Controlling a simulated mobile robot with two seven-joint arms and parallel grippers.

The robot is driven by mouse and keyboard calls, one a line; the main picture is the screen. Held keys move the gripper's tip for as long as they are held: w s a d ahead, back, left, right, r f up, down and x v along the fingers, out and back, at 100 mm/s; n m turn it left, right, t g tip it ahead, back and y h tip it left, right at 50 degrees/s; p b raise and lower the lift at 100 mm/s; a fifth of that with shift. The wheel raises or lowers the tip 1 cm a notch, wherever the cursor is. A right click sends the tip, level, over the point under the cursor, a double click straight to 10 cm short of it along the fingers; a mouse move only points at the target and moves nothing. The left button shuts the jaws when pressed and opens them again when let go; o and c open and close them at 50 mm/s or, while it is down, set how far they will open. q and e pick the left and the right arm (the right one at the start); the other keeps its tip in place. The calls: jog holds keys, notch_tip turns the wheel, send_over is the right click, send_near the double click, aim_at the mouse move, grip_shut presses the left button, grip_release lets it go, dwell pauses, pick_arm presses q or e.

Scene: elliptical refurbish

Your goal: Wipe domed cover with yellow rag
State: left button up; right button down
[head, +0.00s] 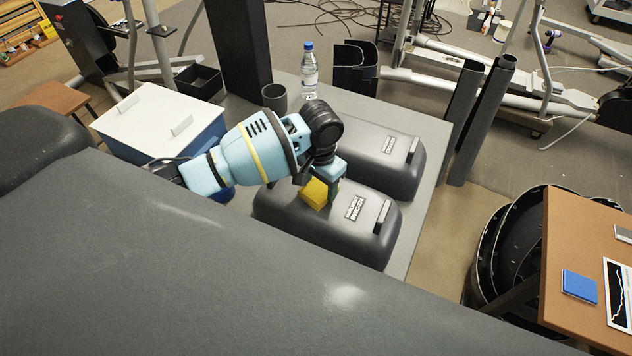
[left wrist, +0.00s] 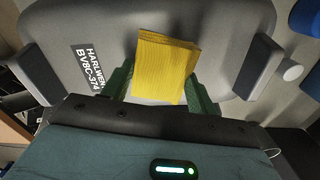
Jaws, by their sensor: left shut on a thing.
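My left gripper (head: 321,180) is shut on a folded yellow rag (head: 316,195). The rag also shows in the left wrist view (left wrist: 165,62), between the two green fingers (left wrist: 160,90). The rag is over the near grey domed cover (head: 290,222), close to its top surface and seemingly touching it. In the left wrist view this cover (left wrist: 215,45) fills the area beyond the rag, with a white-lettered label and dark handles at its ends. A second, similar domed cover (head: 375,150) lies behind it. My right gripper is not in view.
A water bottle (head: 309,75) and a grey cup (head: 275,98) stand behind my left arm. A white-lidded cooler box (head: 150,115) is at left. Dark curved panels (head: 355,68) stand at the back. A brown table (head: 580,230) with a blue booklet (head: 579,285) is at right.

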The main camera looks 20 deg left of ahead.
aim_at(345, 205)
pick_arm(q)
jog(key=shift+d, duration=0.1)
jog(key=shift+d+f, duration=0.15)
jog(key=shift+d, duration=1.45)
jog(key=shift+d, duration=0.1)
jog(key=shift+s+d, duration=0.15)
jog(key=shift+d, duration=1.5)
jog(key=shift+r, duration=3)
jog(key=shift+r, duration=0.15)
